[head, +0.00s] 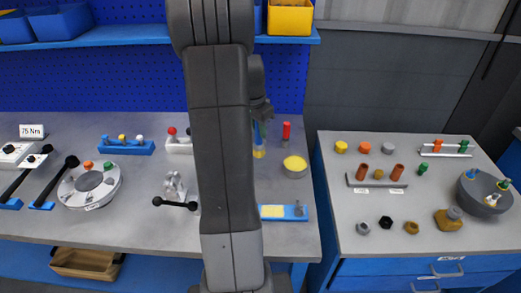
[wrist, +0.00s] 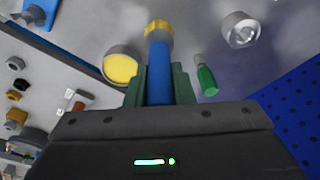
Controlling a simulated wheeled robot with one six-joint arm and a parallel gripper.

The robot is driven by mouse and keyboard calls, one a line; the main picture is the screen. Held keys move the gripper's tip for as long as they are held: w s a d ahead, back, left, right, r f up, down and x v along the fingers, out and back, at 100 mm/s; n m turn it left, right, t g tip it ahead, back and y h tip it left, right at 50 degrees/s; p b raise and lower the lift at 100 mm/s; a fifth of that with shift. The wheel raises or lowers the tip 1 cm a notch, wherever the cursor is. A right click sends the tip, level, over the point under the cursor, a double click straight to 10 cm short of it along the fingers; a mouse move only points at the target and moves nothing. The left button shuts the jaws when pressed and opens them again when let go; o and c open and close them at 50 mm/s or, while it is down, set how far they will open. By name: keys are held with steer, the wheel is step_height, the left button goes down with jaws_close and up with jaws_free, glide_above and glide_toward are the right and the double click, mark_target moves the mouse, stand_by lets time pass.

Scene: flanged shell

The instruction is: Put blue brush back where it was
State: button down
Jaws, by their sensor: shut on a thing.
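The blue brush (head: 257,133) is upright just right of my arm in the head view, with its yellow end pointing down. My gripper (head: 262,108) is shut on its blue handle from above. In the wrist view the blue handle (wrist: 159,75) sits between the two dark green fingers of my gripper (wrist: 160,88), and its yellow end (wrist: 158,29) shows beyond them. I cannot tell whether the yellow end touches the bench. The brush's former place is not marked in either view.
A round tin with a yellow top (head: 295,166) and a red-topped upright thing (head: 286,132) stand close to the right. The wrist view shows a green-handled thing (wrist: 207,80) and a clear round thing (wrist: 240,29) nearby. My arm hides part of the bench (head: 150,215).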

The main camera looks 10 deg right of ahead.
mark_target(259, 145)
step_height(259, 145, down, 7)
steer(key=shift+f+p, duration=0.15)
steer(key=shift+p, duration=0.25)
steer(key=shift+f, duration=0.25)
steer(key=c, duration=1.3)
jaws_free()
steer(key=shift+r, duration=0.1)
steer(key=shift+o, duration=0.2)
step_height(259, 145, up, 12)
steer(key=s+a+b, duration=0.1)
steer(key=shift+a, duration=0.25)
steer(key=shift+r, duration=0.1)
